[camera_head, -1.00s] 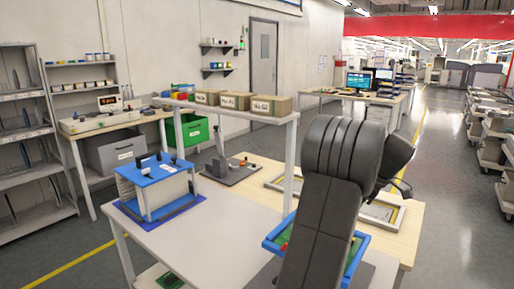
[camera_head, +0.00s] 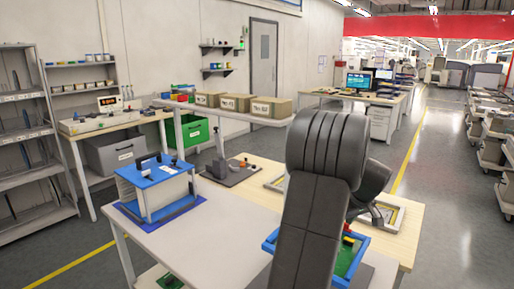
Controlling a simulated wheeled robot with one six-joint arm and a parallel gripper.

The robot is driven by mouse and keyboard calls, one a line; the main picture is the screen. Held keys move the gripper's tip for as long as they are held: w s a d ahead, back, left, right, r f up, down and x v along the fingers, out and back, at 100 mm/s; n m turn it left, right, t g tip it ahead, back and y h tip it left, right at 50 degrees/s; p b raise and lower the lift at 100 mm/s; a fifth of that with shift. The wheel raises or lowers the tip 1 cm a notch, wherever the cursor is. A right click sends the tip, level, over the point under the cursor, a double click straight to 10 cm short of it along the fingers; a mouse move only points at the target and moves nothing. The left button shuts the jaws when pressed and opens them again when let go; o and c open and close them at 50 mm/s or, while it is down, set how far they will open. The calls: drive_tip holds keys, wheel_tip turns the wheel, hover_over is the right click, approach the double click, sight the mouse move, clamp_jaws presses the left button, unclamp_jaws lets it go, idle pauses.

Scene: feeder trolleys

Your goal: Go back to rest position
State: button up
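My dark grey arm rises from the bottom edge in the camera_head view and bends at its top, in front of the worktable. My gripper is hidden behind the arm links, or too unclear to make out, so I cannot see whether it is open, shut or holding anything. A blue-rimmed tray (camera_head: 361,256) with a green inside and small red and yellow parts is on the table, partly behind my arm. A white and blue fixture (camera_head: 158,170) stands on a blue mat at the table's left.
The white tabletop (camera_head: 215,240) is clear between the fixture and my arm. A raised shelf with several cardboard boxes (camera_head: 235,102) stands behind the table. A grey lever device (camera_head: 230,168) stands near it. Shelving racks (camera_head: 40,140) are at left, trolleys (camera_head: 487,130) at right.

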drive_tip(key=shift+a+m+h+p, duration=0.15)
drive_tip(key=shift+m+h+p, duration=0.55)
drive_tip(key=shift+m, duration=1.4)
